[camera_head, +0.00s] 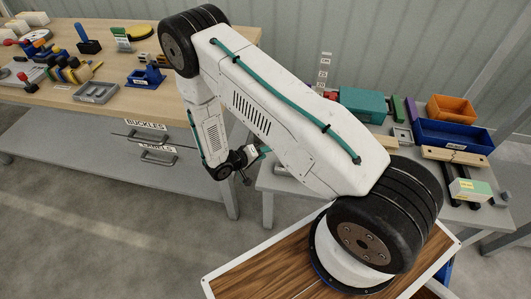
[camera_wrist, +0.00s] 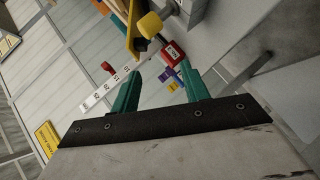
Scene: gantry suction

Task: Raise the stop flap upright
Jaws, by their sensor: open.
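My gripper (camera_wrist: 162,74) is open in the wrist view, with its two teal fingers apart and nothing between them. Beyond the fingertips is a small red block with a white label (camera_wrist: 172,53), which may be the stop flap; its lettering is too small to read surely. A yellow part with a rounded end (camera_wrist: 149,24) is just above it. In the head view my gripper (camera_head: 262,151) is small and partly hidden by the arm, near the left edge of the right-hand table. I cannot make out the flap's tilt.
The right table holds a teal box (camera_head: 363,104), a blue bin (camera_head: 453,136) and an orange bin (camera_head: 452,108). A wooden workbench (camera_head: 125,100) with tools is at left.

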